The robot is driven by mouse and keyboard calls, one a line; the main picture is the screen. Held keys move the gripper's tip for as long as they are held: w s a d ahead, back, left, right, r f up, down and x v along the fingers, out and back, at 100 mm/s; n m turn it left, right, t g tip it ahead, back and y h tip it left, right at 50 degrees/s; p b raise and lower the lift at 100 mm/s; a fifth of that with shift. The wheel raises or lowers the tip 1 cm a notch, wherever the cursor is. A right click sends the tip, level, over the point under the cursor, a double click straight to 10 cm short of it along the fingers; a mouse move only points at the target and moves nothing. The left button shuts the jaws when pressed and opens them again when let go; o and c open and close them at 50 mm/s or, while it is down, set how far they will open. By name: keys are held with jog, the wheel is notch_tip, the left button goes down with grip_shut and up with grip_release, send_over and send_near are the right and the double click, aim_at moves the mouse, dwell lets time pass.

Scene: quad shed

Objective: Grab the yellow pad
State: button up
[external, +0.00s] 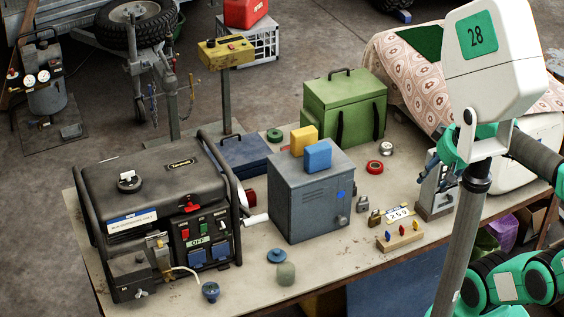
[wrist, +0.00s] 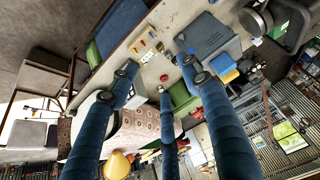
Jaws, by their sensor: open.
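The yellow pad (external: 304,139) is a small block on top of the grey metal cabinet (external: 300,205). A blue pad (external: 318,155) stands close in front of it and hides part of it. In the wrist view the yellow pad (wrist: 230,76) shows small at the right, next to the blue pad (wrist: 222,63) on the grey cabinet (wrist: 204,36). My gripper (wrist: 160,72) is open and empty, its blue fingers spread, well away from the pad. In the external view I cannot make out my gripper's fingers.
A black generator (external: 160,205) stands left of the cabinet and a green box (external: 344,106) behind it. A yellow control box (external: 226,51) on a post rises behind. Small locks, a red tape roll (external: 374,167) and a wooden key block (external: 400,237) lie on the table at right.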

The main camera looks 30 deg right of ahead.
jog(key=w+a+n+g+y+p, duration=0.1)
jog(key=w+a+n+g+y, duration=0.3)
jog(key=w, duration=1)
jog(key=w+n+g+y+p, duration=0.1)
jog(key=w+n+y, duration=0.35)
jog(key=w, duration=0.95)
jog(key=w+d+f+n+y, duration=0.1)
jog(key=w+d+f+n, duration=0.1)
jog(key=w, duration=0.5)
jog(key=w+d+f+n+y+p, duration=0.1)
jog(key=w+d+f+n+y, duration=0.1)
jog(key=w+f+n, duration=0.2)
jog(key=w+d+f+n+y+p, duration=0.1)
jog(key=w+d+f+n+y, duration=0.1)
jog(key=w+f, duration=0.5)
jog(key=w+n, duration=0.1)
jog(key=w, duration=0.3)
jog(key=shift+w+g, duration=0.3)
jog(key=shift+a+f+n, duration=0.15)
jog(key=shift+n, duration=0.1)
send_near(304, 141)
jog(key=shift+w+a+f, duration=0.5)
jog(key=shift+w+f, duration=0.1)
jog(key=shift+w, duration=0.1)
jog(key=shift+w+a+f, duration=0.45)
jog(key=shift+w+f, duration=0.15)
jog(key=shift+w, duration=0.1)
jog(key=shift+a, duration=0.15)
